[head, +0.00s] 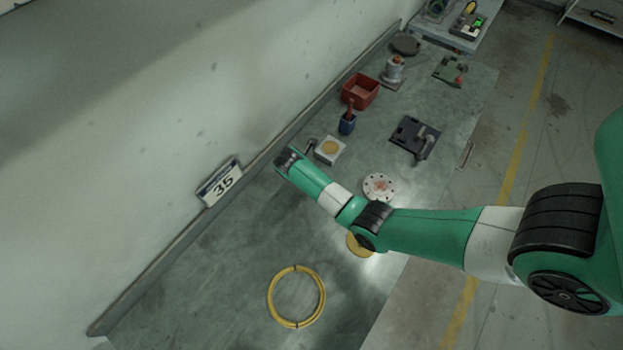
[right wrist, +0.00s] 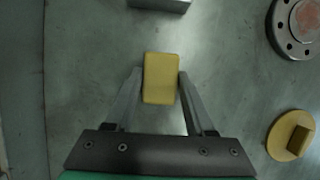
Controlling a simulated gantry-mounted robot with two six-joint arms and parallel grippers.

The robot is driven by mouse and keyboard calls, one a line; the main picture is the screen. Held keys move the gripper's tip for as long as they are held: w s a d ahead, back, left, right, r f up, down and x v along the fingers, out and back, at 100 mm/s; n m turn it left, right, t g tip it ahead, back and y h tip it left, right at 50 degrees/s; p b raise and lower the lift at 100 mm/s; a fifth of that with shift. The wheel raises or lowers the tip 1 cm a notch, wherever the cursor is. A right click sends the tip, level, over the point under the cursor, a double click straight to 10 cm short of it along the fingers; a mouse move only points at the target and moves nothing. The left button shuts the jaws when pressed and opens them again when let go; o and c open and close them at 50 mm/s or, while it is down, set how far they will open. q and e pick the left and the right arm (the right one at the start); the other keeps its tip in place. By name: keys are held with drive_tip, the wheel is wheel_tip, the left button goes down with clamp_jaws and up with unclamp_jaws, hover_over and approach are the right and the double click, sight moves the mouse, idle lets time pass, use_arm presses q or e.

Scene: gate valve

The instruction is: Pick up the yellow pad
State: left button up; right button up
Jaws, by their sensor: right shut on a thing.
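The yellow pad (right wrist: 160,78) is a small rounded block in the right wrist view. It sits between the two fingers of my right gripper (head: 288,161), which is shut on it with one finger against each side. I cannot tell whether the pad touches the bench or is held above it. In the head view, my right arm and wrist hide the pad, and the gripper is near the wall-side edge of the bench. My left gripper is not in view.
A round bolted flange (head: 379,187) and a yellow disc (right wrist: 290,137) lie nearby. A yellow ring (head: 270,296) lies on the open bench. A red bin (head: 361,91) stands farther back.

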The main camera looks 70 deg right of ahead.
clamp_jaws()
drive_tip(key=shift+r, duration=0.15)
drive_tip(key=shift+r, duration=0.3)
wheel_tip(320, 180, up, 2)
drive_tip(key=shift+r+p, duration=0.25)
drive_tip(key=shift+p, duration=0.45)
drive_tip(key=s+a+r+p, duration=0.5)
drive_tip(key=s+r+p, duration=0.2)
drive_tip(key=s, duration=0.6)
wheel_tip(320, 180, up, 3)
drive_tip(key=shift+f, duration=0.2)
